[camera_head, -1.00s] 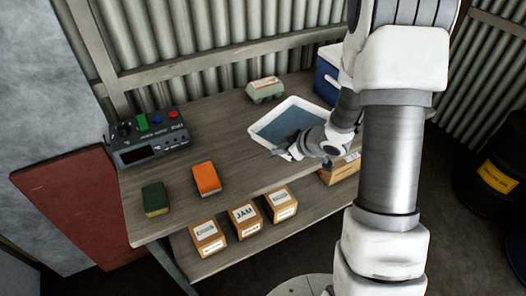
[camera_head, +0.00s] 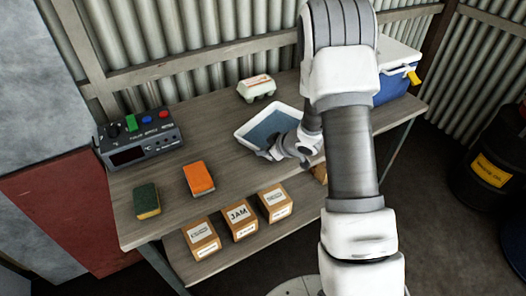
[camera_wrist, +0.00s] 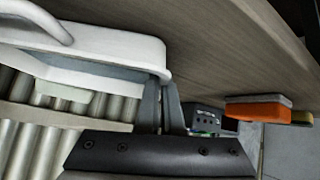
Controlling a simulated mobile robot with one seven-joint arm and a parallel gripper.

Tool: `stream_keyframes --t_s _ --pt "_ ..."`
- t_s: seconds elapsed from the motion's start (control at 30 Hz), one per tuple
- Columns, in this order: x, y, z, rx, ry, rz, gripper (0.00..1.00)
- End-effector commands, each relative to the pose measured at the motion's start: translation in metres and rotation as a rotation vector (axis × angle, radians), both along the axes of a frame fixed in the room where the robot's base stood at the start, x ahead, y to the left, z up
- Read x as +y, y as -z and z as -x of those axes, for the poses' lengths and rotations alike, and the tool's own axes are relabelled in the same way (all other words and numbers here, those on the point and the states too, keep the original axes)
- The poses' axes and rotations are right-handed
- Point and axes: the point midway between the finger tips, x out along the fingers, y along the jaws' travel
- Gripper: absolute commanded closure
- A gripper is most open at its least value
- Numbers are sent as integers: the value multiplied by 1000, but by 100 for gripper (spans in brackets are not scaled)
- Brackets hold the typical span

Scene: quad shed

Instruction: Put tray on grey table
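The tray (camera_head: 243,137) is white with a blue-grey inside. It is over the middle of the wooden workbench (camera_head: 165,221), behind my arm, which hides its right part. My gripper (camera_head: 271,154) is at its near edge. In the wrist view the two fingers (camera_wrist: 161,88) are close together at the corner of the tray's white rim (camera_wrist: 105,38), which appears pinched between them. I cannot tell whether the tray touches the bench top. The bench is grey-brown; no other table is seen.
An egg carton (camera_head: 257,88) stands behind the tray. A control box (camera_head: 143,141), an orange sponge (camera_head: 199,178) and a green sponge (camera_head: 147,200) are on the left. A blue cooler (camera_head: 392,88) is at the right end. Cartons (camera_head: 239,219) fill the lower shelf. A black barrel (camera_head: 490,150) stands right.

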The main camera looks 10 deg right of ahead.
Motion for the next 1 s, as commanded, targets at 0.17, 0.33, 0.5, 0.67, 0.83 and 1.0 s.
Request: stream_keyframes --t_s 0.17,0.33,0.5,0.67,0.83,1.0 --pt "0 3 0 0 0 0 88" --pt "0 3 0 0 0 0 67" --pt "0 3 0 0 0 0 67" --pt "-1 -3 1 0 0 0 67" --pt "-13 -24 17 -1 4 0 67" --pt "-28 -52 40 -2 4 0 67"
